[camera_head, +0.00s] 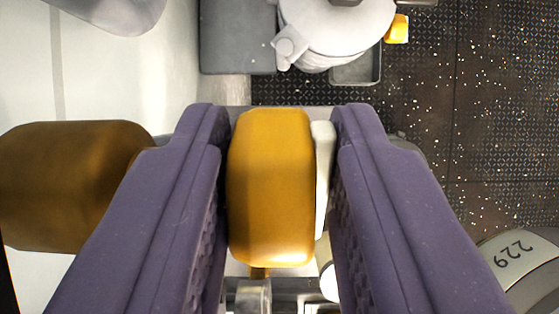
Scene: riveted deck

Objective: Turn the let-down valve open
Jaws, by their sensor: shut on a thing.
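My gripper (280,180) has two purple fingers. They are closed on a block-shaped orange handle (271,190), which fills most of the space between them. A thin white piece (322,180) lies between the handle and the right finger. A short orange stub and a metal fitting (253,297) show below the handle. I see no label that names this handle as the let-down valve, and the fingers hide its sides.
A second, darker orange handle (70,185) stands close on the left. A pale round housing (337,25) with a small yellow part (397,29) is at the top. A rounded body marked 229 (520,262) is at lower right. Dark patterned deck (480,130) lies open at right.

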